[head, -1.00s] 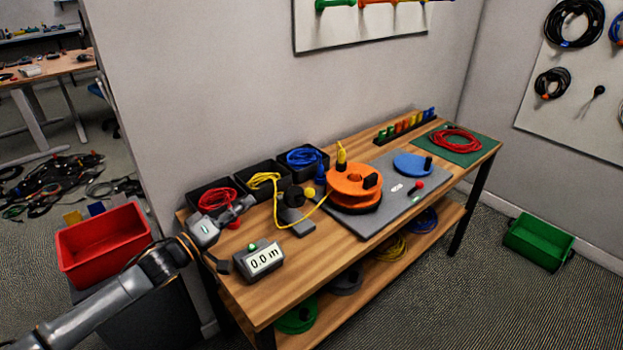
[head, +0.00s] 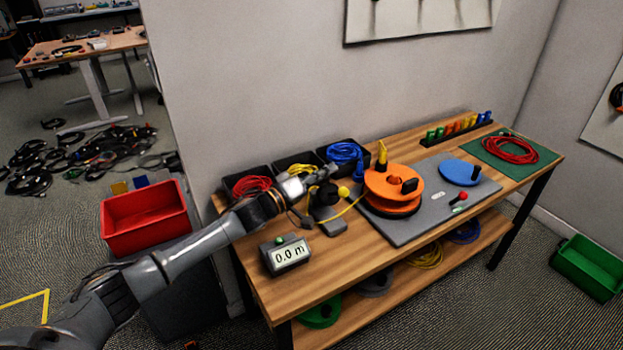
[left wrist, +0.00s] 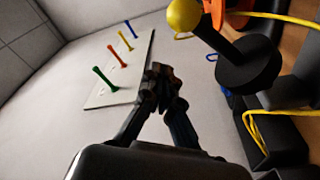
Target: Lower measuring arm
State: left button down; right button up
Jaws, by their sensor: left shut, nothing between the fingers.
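The measuring device is a grey base (head: 330,227) with a black wheel and a short black arm ending in a yellow ball knob (head: 344,191). In the left wrist view the yellow knob (left wrist: 184,14), black rod (left wrist: 217,40) and black disc (left wrist: 248,66) show at upper right. My left gripper (head: 331,170) is shut and empty, above and behind the device near the knob; its fingertips (left wrist: 161,76) sit to the left of and below the knob in the wrist view, apart from it. A grey meter (head: 287,254) reads 0.0 m. My right gripper is not in view.
A yellow cable (head: 352,207) runs past the device to the orange reel (head: 392,190) on a grey plate (head: 420,222). Black bins with red, yellow and blue cables (head: 345,152) line the wall. A red bin (head: 145,220) stands left of the bench.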

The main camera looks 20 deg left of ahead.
aim_at(331, 195)
pick_arm(q)
jog(key=shift+s+d+f+p, duration=0.3)
jog(key=shift+s+d+f, duration=0.8)
jog(key=shift+s+d, duration=0.1)
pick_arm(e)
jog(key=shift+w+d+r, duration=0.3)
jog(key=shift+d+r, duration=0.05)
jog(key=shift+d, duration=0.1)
pick_arm(q)
jog(key=shift+f, duration=0.1)
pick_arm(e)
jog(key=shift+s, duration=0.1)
pick_arm(q)
jog(key=shift+s+d+f+m, duration=0.35)
jog(key=shift+d+f+m, duration=0.1)
jog(key=shift+f, duration=0.15)
jog(key=shift+s+d+f+m, duration=0.35)
jog(key=shift+d+f, duration=0.1)
jog(key=shift+f, duration=0.1)
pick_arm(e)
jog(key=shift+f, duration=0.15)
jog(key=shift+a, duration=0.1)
